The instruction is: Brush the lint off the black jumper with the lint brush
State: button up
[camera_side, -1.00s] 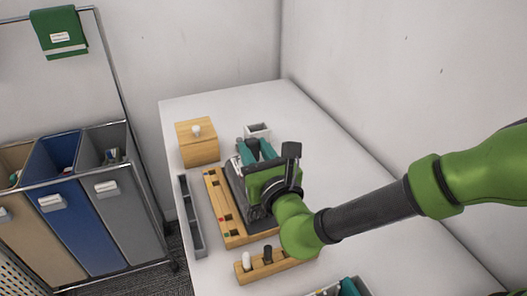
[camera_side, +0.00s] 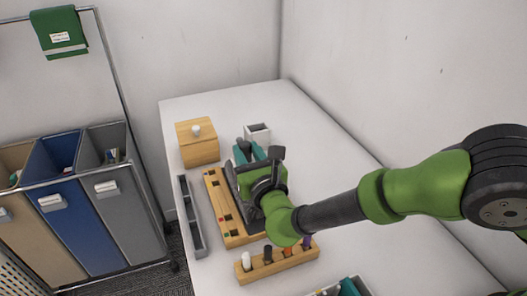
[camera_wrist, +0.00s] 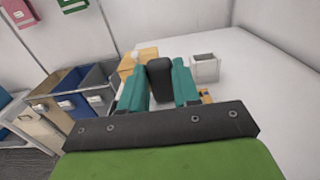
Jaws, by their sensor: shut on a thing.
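My gripper (camera_side: 259,154) is above the white table, over the right side of a slotted wooden board. Its teal fingers show in the wrist view (camera_wrist: 160,82), shut on a black, rounded block-like piece (camera_wrist: 160,70). I cannot tell whether this piece is the lint brush's handle; no bristles show. In the side view the black piece (camera_side: 243,146) shows only as a small dark shape by the fingertips. I cannot make out the black jumper or any lint; my gripper and arm hide part of the table.
The slotted board (camera_side: 218,198) lies beside a narrow grey tray (camera_side: 190,215). A wooden box with a white knob (camera_side: 197,150) and a small white open box (camera_side: 257,133) stand behind. A wooden rack (camera_side: 280,264) is in front. Laundry bins (camera_side: 75,215) stand left. The table's right side looks clear.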

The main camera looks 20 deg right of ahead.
aim_at(241, 142)
jog(key=shift+w, duration=2.35)
jog(key=shift+s, duration=5)
notch_tip(241, 142, up, 8)
